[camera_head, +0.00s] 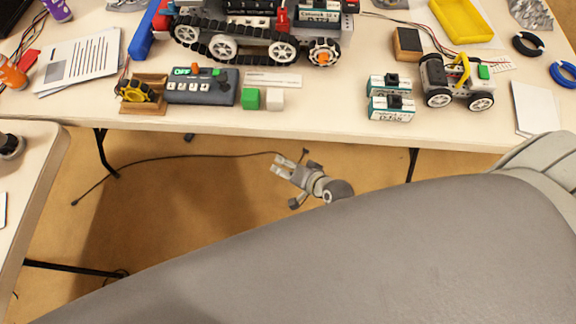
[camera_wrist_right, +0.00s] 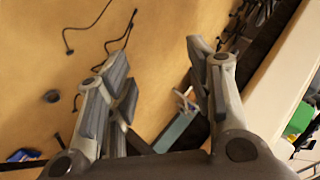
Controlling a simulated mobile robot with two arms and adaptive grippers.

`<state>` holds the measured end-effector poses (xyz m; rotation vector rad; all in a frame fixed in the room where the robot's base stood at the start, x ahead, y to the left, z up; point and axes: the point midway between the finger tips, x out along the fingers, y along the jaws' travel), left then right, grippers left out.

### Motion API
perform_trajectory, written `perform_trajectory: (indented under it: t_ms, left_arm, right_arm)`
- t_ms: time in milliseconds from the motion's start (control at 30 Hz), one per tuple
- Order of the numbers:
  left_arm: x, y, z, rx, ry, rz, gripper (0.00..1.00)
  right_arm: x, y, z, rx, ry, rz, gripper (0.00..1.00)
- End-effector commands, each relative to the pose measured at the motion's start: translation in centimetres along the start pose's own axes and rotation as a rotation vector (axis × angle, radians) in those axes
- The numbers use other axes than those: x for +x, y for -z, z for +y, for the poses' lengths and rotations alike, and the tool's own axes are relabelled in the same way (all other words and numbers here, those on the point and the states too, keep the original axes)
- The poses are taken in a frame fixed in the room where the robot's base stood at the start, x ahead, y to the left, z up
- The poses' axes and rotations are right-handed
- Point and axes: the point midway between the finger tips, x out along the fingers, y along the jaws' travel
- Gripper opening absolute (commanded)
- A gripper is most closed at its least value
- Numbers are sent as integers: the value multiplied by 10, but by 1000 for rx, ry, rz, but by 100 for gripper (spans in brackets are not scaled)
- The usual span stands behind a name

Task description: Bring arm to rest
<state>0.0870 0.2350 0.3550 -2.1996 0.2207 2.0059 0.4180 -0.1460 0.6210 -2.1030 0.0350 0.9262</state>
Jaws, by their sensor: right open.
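My right gripper (camera_head: 292,182) shows in the head view beyond the large grey arm link in the foreground. It is in front of the table's near edge, over the floor, and apart from the objects on the table. In the right wrist view its two fingers (camera_wrist_right: 160,75) are spread wide with nothing between them but a view of the floor and a few things lower down. My left gripper is not in view. My grey arm link (camera_head: 380,250) fills much of the lower part of the head view.
The long table (camera_head: 330,125) bears a tracked robot (camera_head: 225,47), a grey control box (camera_head: 203,87), a green cube (camera_head: 251,98), blue-and-white boxes (camera_head: 391,108) and a small wheeled robot (camera_head: 457,85). A second table (camera_head: 30,180) stands at left. A dark cable (camera_head: 180,157) crosses the floor.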

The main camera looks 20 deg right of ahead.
Motion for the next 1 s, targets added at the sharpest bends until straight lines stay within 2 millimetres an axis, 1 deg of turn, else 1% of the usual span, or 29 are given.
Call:
perform_trajectory:
  t_ms: [367, 467, 567, 600, 667, 700, 733, 767, 800, 833, 867, 900, 1000]
  left_arm:
    - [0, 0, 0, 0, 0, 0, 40]
    - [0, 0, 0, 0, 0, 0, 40]
    - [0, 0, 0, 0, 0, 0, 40]
    - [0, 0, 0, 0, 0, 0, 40]
    - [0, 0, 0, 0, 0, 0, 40]
    - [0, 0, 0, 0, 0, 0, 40]
    - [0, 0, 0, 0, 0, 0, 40]
    - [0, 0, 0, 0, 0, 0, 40]
    - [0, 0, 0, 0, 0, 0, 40]
    - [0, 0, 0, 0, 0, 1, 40]
    - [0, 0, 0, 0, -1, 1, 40]
    - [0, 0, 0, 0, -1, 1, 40]
    - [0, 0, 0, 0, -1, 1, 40]
  right_arm:
    - [0, 0, 1, 0, -1, 0, 48]
    - [3, -10, 14, -22, -28, -16, 48]
    - [9, -34, 49, -91, -96, -58, 48]
    - [11, -47, 69, -132, -133, -83, 48]
    - [11, -70, 103, -206, -194, -129, 48]
    - [10, -86, 126, -260, -234, -165, 48]
    - [7, -98, 144, -300, -262, -193, 48]
    - [4, -110, 160, -342, -288, -222, 48]
    - [-2, -127, 183, -397, -322, -264, 48]
    - [-7, -139, 200, -438, -346, -296, 48]
    - [-13, -150, 216, -481, -367, -329, 48]
    - [-22, -165, 237, -535, -394, -375, 48]
    - [-47, -196, 281, -659, -443, -483, 48]
